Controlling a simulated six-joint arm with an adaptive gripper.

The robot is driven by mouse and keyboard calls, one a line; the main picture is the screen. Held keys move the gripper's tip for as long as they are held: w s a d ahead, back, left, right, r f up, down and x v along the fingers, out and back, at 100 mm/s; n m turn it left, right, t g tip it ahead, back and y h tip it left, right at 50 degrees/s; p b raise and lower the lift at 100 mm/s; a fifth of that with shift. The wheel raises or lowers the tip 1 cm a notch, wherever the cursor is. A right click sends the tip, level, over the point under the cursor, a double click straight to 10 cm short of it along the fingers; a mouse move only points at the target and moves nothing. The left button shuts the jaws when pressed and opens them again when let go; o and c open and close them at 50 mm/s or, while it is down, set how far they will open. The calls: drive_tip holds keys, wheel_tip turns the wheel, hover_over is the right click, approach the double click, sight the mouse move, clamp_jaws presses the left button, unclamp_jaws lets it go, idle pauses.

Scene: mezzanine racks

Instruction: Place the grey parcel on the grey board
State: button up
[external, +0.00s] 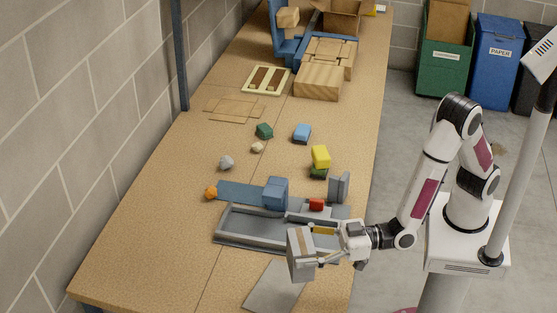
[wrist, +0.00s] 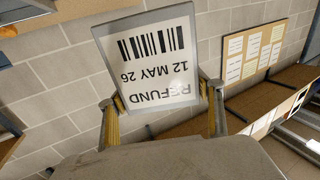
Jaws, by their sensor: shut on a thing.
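The grey parcel (external: 299,262), a box with a brown tape strip, is held tilted in my gripper (external: 318,247). In the wrist view the parcel (wrist: 97,32) shows a white label with a barcode and upside-down text, with a finger on each side of it. The grey board (external: 268,290) lies flat near the front end of the table. The parcel appears above the board's far part and covers some of it in the external view. I cannot tell the exact height of the gap.
An orange item (external: 211,193) is further left. The table (external: 150,270) left of the board is clear.

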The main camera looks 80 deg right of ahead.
idle(0.4)
drive_tip(key=shift+f, duration=2.9)
drive_tip(key=shift+f, duration=2.05)
drive_tip(key=shift+f, duration=0.4)
